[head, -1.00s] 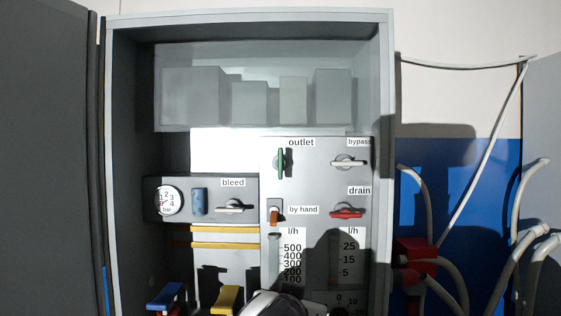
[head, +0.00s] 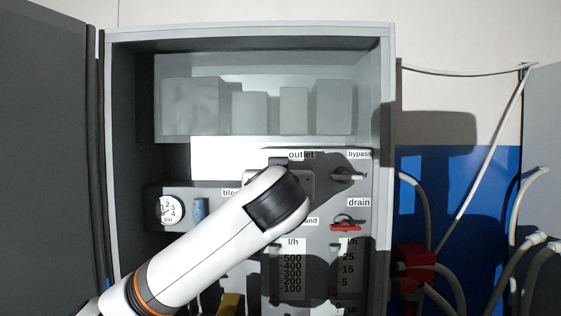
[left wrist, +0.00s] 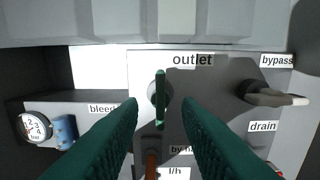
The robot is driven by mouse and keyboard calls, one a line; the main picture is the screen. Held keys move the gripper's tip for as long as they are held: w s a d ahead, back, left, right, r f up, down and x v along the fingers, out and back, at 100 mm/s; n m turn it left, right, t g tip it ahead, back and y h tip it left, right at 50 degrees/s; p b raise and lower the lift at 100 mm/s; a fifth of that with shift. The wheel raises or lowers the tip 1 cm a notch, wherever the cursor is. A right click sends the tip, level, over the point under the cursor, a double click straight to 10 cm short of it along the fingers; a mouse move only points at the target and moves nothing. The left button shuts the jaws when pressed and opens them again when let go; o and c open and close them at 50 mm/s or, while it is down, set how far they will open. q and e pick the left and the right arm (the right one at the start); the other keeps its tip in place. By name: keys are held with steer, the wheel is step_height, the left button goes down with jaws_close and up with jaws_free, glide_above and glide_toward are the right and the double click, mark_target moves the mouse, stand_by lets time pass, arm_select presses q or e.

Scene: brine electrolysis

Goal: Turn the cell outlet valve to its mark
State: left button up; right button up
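The outlet valve has a green lever handle (left wrist: 160,98) that stands upright on the grey panel, below the "outlet" label (left wrist: 193,60). My left gripper (left wrist: 160,105) is open in the left wrist view, with one dark green finger on each side of the handle. Gaps show between the handle and both fingers, and nothing is held. In the head view my left arm covers the valve and its fingers, while the "outlet" label (head: 301,155) shows just above. I cannot make out the valve's mark. My right gripper is not in view.
The bypass lever (left wrist: 275,97) is to the right of the outlet valve. The red drain lever (head: 345,227) is below the bypass. An orange-brown "by hand" lever (left wrist: 151,163) lies just below the outlet handle. A pressure gauge (head: 170,210) is at left.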

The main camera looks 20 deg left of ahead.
arm_select(q)
steer(key=p+x, duration=0.2)
steer(key=x, duration=0.3)
jaws_close()
